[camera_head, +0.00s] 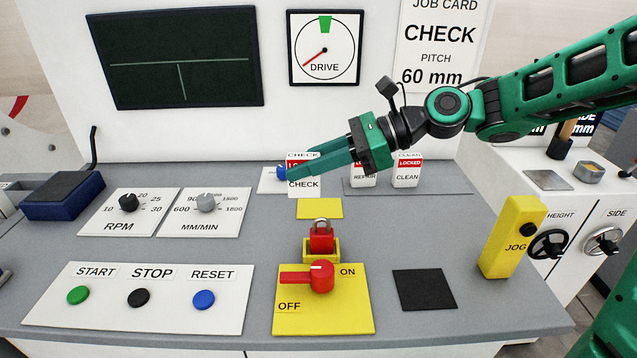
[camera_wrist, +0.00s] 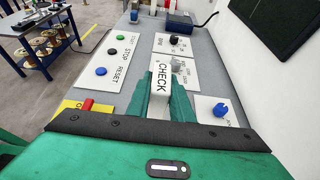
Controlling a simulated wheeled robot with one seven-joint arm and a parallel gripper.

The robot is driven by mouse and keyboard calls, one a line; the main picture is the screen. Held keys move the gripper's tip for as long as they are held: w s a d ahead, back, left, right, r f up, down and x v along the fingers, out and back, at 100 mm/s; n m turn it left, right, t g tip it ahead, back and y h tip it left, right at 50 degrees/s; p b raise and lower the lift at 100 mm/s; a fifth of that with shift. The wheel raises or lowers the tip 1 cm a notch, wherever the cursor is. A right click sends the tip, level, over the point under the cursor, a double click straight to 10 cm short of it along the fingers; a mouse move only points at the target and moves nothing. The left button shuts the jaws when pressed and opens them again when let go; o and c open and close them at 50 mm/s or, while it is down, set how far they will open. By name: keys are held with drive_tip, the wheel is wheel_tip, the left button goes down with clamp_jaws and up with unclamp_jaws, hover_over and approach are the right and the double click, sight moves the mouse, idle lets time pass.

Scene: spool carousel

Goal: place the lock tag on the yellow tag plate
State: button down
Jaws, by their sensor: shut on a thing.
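My gripper (camera_head: 306,170) reaches in from the right in the head view and is shut on a white lock tag (camera_head: 304,186) marked CHECK, with a red band partly hidden by the fingers. The tag hangs upright, apparently above the console, behind and slightly left of the yellow tag plate (camera_head: 320,209). The plate is flat and bare. In the wrist view the CHECK tag (camera_wrist: 161,82) shows between the green fingers. Two other tags, REPAIR (camera_head: 364,178) and CLEAN (camera_head: 407,174), stand on a grey strip at the back right.
A red padlock (camera_head: 321,240) stands in front of the plate, behind the red switch (camera_head: 321,277) on its yellow panel. The yellow JOG block (camera_head: 512,237) stands at the right. The grey console between plate and JOG block is mostly clear.

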drive_tip(key=shift+w+d+f, duration=0.5)
drive_tip(key=shift+w+f, duration=0.5)
drive_tip(key=shift+f, duration=0.35)
drive_tip(key=shift+w+d+f, duration=0.45)
drive_tip(key=shift+w+f, duration=0.6)
drive_tip(key=shift+f, duration=0.35)
drive_tip(key=shift+w+d+f, duration=0.5)
drive_tip(key=shift+w+f, duration=0.5)
drive_tip(key=shift+f, duration=0.35)
drive_tip(key=shift+f, duration=0.1)
drive_tip(key=c, duration=1.6)
unclamp_jaws()
drive_tip(key=shift+o, duration=0.2)
drive_tip(key=shift+d+r, duration=0.2)
drive_tip(key=shift+d, duration=0.05)
drive_tip(key=v, duration=1.1)
drive_tip(key=shift+d, duration=0.3)
drive_tip(key=shift+r, duration=0.1)
